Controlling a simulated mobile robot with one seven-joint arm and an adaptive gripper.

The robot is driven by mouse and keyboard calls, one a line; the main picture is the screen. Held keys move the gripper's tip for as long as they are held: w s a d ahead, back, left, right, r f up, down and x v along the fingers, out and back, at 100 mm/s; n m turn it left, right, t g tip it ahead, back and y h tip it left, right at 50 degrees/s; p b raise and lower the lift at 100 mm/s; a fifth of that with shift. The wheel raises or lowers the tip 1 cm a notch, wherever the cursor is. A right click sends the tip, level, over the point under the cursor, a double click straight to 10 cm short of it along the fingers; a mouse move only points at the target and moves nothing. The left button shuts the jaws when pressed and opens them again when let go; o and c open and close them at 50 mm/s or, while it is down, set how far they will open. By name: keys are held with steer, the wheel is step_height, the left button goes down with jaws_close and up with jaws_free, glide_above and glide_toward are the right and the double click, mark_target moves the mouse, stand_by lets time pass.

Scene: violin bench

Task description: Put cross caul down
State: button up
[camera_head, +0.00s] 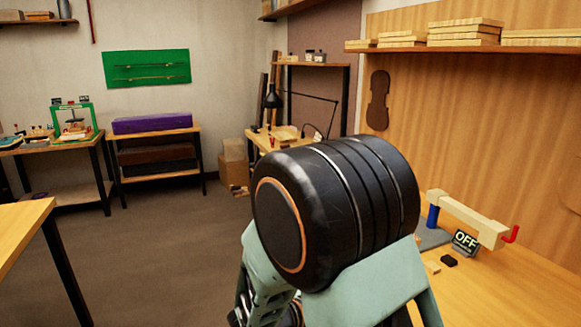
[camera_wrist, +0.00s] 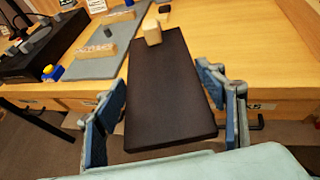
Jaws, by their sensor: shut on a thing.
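A long dark brown slab (camera_wrist: 170,100), likely the cross caul, lies between the two fingers of my gripper (camera_wrist: 166,108) in the wrist view. The fingers are shut against its long sides. Its far end reaches over the wooden bench top (camera_wrist: 240,45), and its near end is toward my palm. I cannot tell whether its underside touches the bench. A pale wooden block (camera_wrist: 153,32) shows at its far end. In the head view my own arm hides the gripper and the slab.
A grey mat (camera_wrist: 101,66) with pale wooden pieces (camera_wrist: 96,61) lies left of the slab. A black device (camera_wrist: 45,45) is farther left. In the head view, a pale beam with a red handle (camera_head: 472,218) stands near an OFF sign (camera_head: 465,240). Bare bench lies right.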

step_height(320, 180, up, 4)
steer(key=p, duration=0.6)
steer(key=shift+r, duration=0.1)
step_height(320, 180, up, 2)
steer(key=p, duration=0.4)
steer(key=shift+p, duration=0.3)
